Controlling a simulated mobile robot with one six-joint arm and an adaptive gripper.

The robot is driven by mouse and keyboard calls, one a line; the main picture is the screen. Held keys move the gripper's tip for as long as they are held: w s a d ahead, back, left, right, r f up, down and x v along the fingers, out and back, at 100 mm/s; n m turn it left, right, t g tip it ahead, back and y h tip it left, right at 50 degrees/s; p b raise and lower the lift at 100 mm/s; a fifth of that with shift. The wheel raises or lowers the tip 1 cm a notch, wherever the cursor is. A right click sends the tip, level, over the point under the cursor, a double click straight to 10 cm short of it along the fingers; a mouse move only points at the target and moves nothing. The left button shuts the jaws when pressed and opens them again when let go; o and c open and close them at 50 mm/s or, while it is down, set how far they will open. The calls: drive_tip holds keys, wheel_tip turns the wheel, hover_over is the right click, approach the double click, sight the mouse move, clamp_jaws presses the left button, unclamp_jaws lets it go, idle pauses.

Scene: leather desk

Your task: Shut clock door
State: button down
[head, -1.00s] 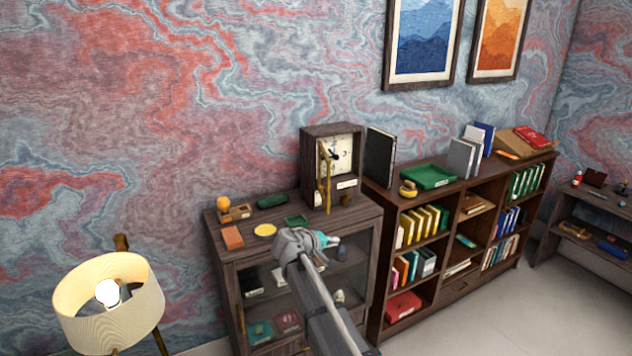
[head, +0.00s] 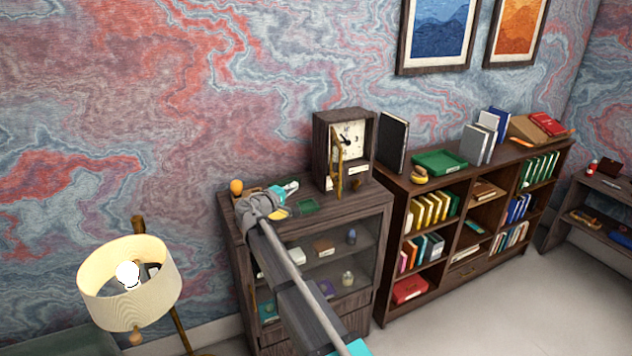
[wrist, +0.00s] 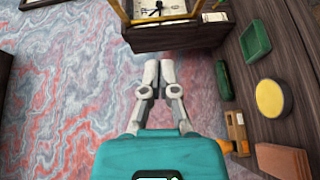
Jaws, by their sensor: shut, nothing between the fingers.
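The dark wooden clock (head: 328,150) stands on the cabinet top, its white dial (head: 352,140) showing. Its narrow gold-framed door (head: 338,165) stands open, swung out from the front and seen nearly edge-on. The clock also shows at the top of the wrist view (wrist: 180,37), with the gold door frame (wrist: 168,17) beyond the case edge. My gripper (head: 296,186) is over the cabinet top, left of the clock. In the wrist view its fingertips (wrist: 159,68) are together and empty, pointing toward the clock's side, apparently a little short of it.
The cabinet top (head: 350,206) also holds a green tray (wrist: 256,42), a yellow disc (wrist: 273,98), a dark green object (wrist: 222,80), a small wooden holder (wrist: 237,132) and a reddish block (wrist: 282,160). A bookcase (head: 385,235) stands right; a lamp (head: 130,290) stands front left.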

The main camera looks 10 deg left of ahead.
drive_tip(key=s+d+x, duration=0.1)
drive_tip(key=d+x, duration=0.1)
drive_tip(key=x, duration=1)
drive_tip(key=shift+d+b, duration=0.35)
drive_tip(key=shift+d, duration=0.1)
drive_tip(key=shift+f, duration=0.1)
